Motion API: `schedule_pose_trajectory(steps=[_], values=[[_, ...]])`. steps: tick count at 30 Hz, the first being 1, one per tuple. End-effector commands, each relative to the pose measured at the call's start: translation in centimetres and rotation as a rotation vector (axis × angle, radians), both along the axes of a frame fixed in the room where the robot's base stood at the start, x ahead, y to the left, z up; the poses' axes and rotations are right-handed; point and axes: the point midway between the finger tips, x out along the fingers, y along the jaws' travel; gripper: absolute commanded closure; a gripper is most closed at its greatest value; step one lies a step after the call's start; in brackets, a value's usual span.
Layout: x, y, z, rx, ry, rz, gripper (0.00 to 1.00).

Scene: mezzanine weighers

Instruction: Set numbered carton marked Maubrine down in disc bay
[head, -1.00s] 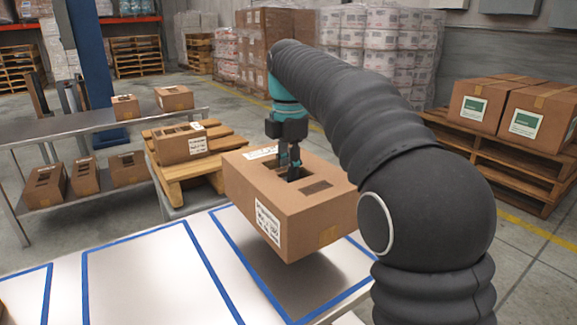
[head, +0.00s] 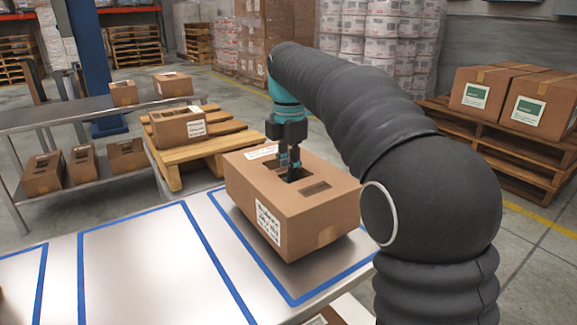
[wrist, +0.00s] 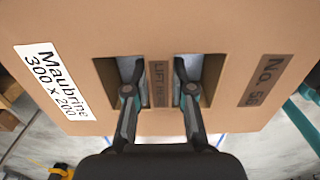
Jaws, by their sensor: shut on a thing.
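The brown carton marked Maubrine (head: 305,215) hangs level from my gripper (head: 290,168), over the rightmost blue-outlined bay (head: 312,299) of the metal table. It is very low there, and I cannot tell if it touches the surface. In the wrist view, the carton top (wrist: 215,40) shows the label "Maubrine 300 x 200" and "No. 56". My gripper (wrist: 160,95) has its fingers in the two slots, shut on the bar between them. No disc mark shows on any bay; the carton hides part of the right one.
An empty blue-outlined bay (head: 150,265) lies left of the carton. Behind stand a pallet with one carton (head: 178,127) and a metal shelf (head: 60,118) with several cartons. Stacked pallets with green-labelled boxes (head: 545,105) stand at right.

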Motion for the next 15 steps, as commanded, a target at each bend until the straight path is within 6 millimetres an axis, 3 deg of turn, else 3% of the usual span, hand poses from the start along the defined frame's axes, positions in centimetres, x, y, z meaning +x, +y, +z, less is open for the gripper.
schedule_pose_trajectory(steps=[15], values=[[0.0,0.0,-1.8,0.001,-0.001,0.0,1.0]])
